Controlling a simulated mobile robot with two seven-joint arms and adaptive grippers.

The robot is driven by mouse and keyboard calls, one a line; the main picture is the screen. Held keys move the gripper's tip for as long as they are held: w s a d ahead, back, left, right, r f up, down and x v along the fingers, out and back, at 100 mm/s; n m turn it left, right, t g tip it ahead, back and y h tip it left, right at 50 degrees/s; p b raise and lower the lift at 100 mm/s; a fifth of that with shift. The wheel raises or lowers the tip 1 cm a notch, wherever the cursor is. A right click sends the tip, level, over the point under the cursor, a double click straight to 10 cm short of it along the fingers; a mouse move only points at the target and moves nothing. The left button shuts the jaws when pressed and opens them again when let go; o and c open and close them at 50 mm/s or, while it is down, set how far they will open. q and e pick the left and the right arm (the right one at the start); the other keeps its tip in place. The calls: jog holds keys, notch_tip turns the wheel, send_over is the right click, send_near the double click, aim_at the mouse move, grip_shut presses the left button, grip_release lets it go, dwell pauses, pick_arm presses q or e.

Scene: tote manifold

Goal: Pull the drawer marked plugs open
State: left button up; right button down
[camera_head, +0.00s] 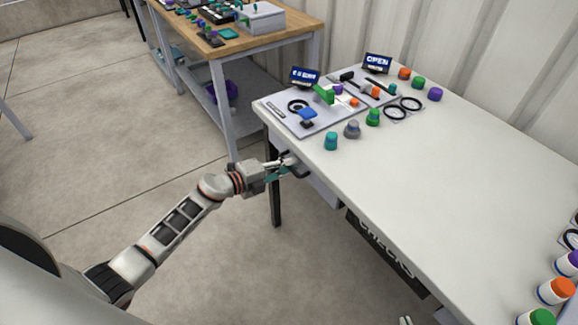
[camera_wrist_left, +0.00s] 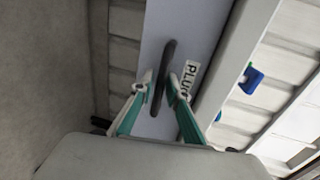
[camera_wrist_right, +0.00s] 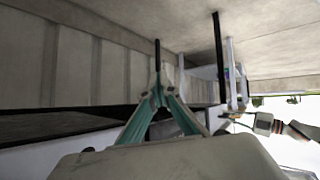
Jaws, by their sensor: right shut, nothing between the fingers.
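The drawer front (camera_wrist_left: 204,30) is a pale panel with a white label (camera_wrist_left: 188,78) reading "PLU…", partly covered by a finger. Its dark bar handle (camera_wrist_left: 168,55) runs along the panel. In the left wrist view my left gripper (camera_wrist_left: 161,84) is open, with one finger on each side of the handle; I cannot tell whether they touch it. In the head view my left gripper (camera_head: 291,166) is at the handle (camera_head: 299,172) under the table's left end. My right gripper (camera_wrist_right: 159,92) is shut and empty, away from the drawer.
The white table (camera_head: 450,170) holds a panel board (camera_head: 325,121), several coloured caps and black rings. A wooden bench (camera_head: 250,45) stands behind at left. Floor left of the table is clear.

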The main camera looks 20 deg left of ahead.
pick_arm(q)
jog(key=shift+c, duration=0.3)
grip_shut()
jog(key=f+v, duration=0.2)
jog(key=v, duration=1)
jog(key=s+f+p+v, duration=0.1)
jog(key=f+v, duration=0.2)
jog(key=v, duration=0.9)
jog(key=shift+a, duration=0.4)
pick_arm(e)
jog(key=shift+w+a+r, duration=0.1)
jog(key=shift+w+r, duration=0.05)
jog(key=shift+r, duration=0.5)
pick_arm(q)
jog(key=shift+s, duration=0.1)
pick_arm(e)
jog(key=shift+f, duration=0.1)
